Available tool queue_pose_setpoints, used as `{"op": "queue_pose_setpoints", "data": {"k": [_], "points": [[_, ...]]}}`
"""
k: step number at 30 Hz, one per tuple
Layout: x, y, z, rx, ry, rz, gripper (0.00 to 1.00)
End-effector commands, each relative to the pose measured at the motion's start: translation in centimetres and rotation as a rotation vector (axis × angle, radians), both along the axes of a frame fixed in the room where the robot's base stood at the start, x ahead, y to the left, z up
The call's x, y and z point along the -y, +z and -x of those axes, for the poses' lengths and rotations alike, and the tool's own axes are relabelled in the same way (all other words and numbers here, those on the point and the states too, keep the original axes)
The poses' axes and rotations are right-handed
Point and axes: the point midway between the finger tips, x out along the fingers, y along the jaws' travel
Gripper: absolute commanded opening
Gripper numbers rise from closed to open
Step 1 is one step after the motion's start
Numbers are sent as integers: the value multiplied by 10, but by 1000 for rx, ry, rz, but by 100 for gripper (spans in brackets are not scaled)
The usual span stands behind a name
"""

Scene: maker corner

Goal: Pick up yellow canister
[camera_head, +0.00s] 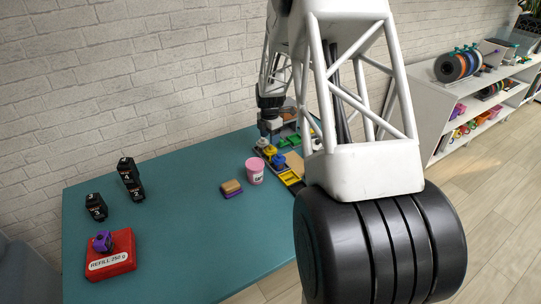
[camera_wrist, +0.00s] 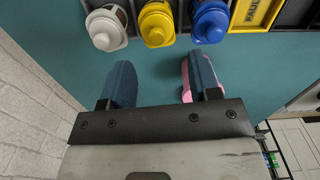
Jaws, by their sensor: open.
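The yellow canister (camera_wrist: 156,26) is at the top of the wrist view, between a white canister (camera_wrist: 105,28) on its left and a blue canister (camera_wrist: 209,22) on its right. In the head view the yellow canister (camera_head: 270,150) is small, beside the blue canister (camera_head: 279,160). My gripper (camera_wrist: 161,74) is open, with two blue fingers spread apart and nothing between them. The fingertips are apart from the yellow canister, just below it in the wrist view. The canisters stand in dark slots, and their lower parts are partly hidden.
A pink cup (camera_head: 255,171) stands near the rack; in the wrist view it is partly hidden behind my right finger. A yellow labelled bin (camera_wrist: 254,14) is right of the blue canister. A sponge-like block (camera_head: 231,188) and a red box (camera_head: 110,263) lie on the teal table (camera_head: 180,210).

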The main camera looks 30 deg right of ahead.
Motion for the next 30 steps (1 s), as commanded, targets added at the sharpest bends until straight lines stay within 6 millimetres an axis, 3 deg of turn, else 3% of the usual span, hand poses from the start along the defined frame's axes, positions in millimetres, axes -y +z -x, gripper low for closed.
{"op": "queue_pose_setpoints", "data": {"k": [14, 24, 30], "points": [[4, -6, -2, -1, 17, -1, 56], [4, -30, -2, -3, 16, -2, 56], [4, -31, -2, -1, 16, -1, 56]]}}
